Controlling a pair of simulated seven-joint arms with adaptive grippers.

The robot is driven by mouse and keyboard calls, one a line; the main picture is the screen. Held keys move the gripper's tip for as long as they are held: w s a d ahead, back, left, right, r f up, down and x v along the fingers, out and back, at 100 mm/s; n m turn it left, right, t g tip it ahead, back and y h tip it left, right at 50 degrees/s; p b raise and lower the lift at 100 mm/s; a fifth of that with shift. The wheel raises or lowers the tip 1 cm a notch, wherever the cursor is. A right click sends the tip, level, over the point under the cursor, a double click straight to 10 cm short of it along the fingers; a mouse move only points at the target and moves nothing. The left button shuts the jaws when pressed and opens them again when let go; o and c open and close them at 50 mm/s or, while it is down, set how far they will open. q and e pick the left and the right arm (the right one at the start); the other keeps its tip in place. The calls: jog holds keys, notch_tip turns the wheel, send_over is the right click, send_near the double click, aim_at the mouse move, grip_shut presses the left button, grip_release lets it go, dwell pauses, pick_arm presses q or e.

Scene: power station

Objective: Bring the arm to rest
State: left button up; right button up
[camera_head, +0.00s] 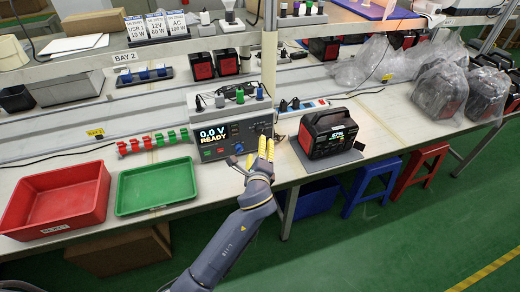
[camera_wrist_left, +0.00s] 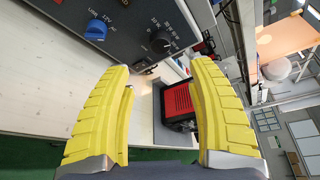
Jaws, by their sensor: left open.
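My left arm comes in from the bottom middle of the head view. Its gripper (camera_head: 262,152) with yellow fingers is in front of the tester unit (camera_head: 232,135), by its right part. The tester display reads 0.0 V READY. In the left wrist view the yellow fingers (camera_wrist_left: 163,105) are spread apart with nothing between them. The tester's panel with a black knob and a blue connector (camera_wrist_left: 95,29) is beyond them at upper left. A black and red power station (camera_head: 328,133) stands on the bench right of the gripper; its red side (camera_wrist_left: 180,100) shows behind the fingers.
A red tray (camera_head: 58,228) and a green tray (camera_head: 190,190) lie at left. Red and green clips (camera_head: 150,141) line the bench behind them. Bagged units (camera_head: 440,92) stand at right. A blue stool (camera_head: 370,185) and a red stool (camera_head: 415,180) are below the bench.

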pick_arm(q)
jog(key=shift+a+f, duration=0.1)
